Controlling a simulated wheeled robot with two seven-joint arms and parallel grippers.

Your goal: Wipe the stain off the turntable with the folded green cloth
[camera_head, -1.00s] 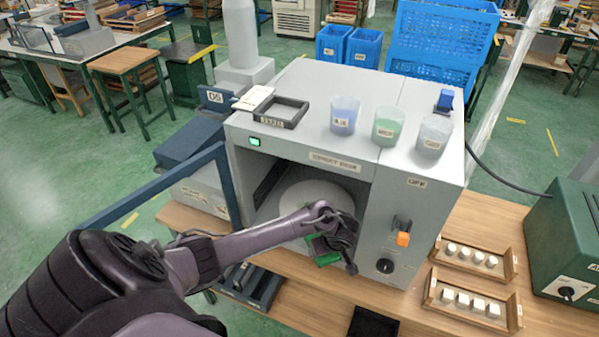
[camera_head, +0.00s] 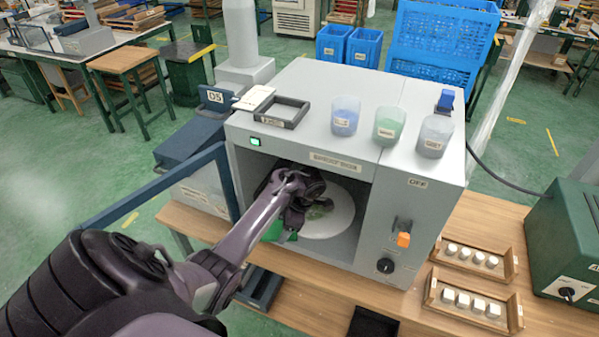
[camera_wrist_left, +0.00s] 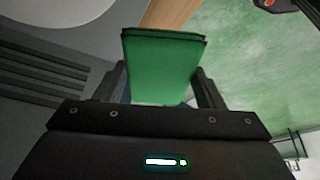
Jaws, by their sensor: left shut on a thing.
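The white round turntable (camera_head: 338,222) sits inside the open grey booth (camera_head: 362,240). A greenish stain (camera_head: 320,209) shows on the turntable beside my gripper. My left gripper (camera_head: 290,226) is inside the booth opening, over the left part of the turntable. It is shut on the folded green cloth (camera_head: 276,232), which is partly hidden by the gripper in the head view. In the left wrist view the cloth (camera_wrist_left: 163,68) stands out between the two fingers. Whether the cloth touches the turntable I cannot tell. My right gripper is not in view.
The booth's blue-framed door (camera_head: 150,190) stands open at left. Three cups (camera_head: 388,126) and a dark tray (camera_head: 284,112) stand on the booth top. An orange switch (camera_head: 403,239) and a black knob (camera_head: 386,265) are on its front. Wooden trays (camera_head: 474,297) with white pieces lie at right.

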